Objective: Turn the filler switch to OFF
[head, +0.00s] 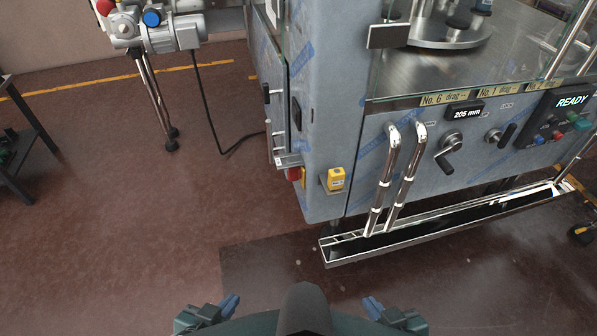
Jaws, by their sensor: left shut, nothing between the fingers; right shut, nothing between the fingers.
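The filler is a grey-blue cabinet (335,90) with film on its faces. Its front carries a crank-like dark handle (446,152), a black lever handle (507,134) and a control panel (565,118) with a lit READY display and several coloured buttons. A red knob (293,174) sits low on the left side, partly hidden by the corner. I cannot tell which of these is the filler switch; no OFF label is readable. My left gripper (230,304) and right gripper (373,306) are both shut and empty at the bottom edge, apart from the filler.
Two upright steel pipes (405,175) and a long steel trough (450,232) stand out from the filler's front. A yellow box (335,179) is on the lower corner. A motor unit (160,30) and cable are behind left, a dark table (25,140) far left.

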